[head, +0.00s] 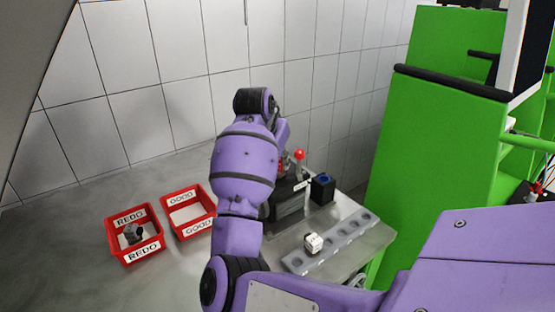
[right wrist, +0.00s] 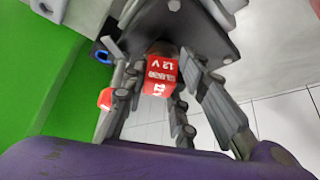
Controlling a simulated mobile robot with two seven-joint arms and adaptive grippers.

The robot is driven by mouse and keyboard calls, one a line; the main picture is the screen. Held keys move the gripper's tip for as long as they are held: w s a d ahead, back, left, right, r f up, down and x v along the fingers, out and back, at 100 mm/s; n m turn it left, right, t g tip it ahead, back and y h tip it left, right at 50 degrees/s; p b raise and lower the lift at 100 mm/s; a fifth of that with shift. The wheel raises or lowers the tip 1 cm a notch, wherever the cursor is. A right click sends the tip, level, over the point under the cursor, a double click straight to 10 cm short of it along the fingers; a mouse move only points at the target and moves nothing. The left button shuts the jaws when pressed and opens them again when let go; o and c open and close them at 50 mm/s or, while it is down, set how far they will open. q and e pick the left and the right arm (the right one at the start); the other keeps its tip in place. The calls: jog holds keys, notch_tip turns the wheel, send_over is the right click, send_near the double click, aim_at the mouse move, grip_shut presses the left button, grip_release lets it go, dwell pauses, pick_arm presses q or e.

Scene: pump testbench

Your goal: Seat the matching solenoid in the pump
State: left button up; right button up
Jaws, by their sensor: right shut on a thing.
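In the right wrist view a red solenoid (right wrist: 160,76) marked 12 V sits between the fingers of my right gripper (right wrist: 160,105), which is shut on it. The solenoid is right at the dark pump bench (right wrist: 202,32); I cannot tell whether it is seated or just in front. In the head view the bench (head: 288,203) is partly hidden behind my right arm, which also hides the right gripper. A white solenoid (head: 313,243) stands on a grey rack (head: 350,240) with several round holes. My left gripper is not in view.
A red REDO bin (head: 141,253) holds a grey and black part (head: 133,233). The red GOOD bin (head: 187,213) beside it looks empty. A red-knobbed lever (head: 299,155) and a black box with a blue top (head: 322,188) stand close to the gripper. Table (head: 170,285) is clear in front.

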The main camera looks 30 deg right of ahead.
jog(key=shift+f, duration=0.65)
jog(key=o, duration=1)
jog(key=shift+o, duration=0.2)
jog(key=o, duration=0.4)
jog(key=shift+r, duration=0.1)
jog(key=shift+r, duration=3.9)
jog(key=shift+f, duration=0.1)
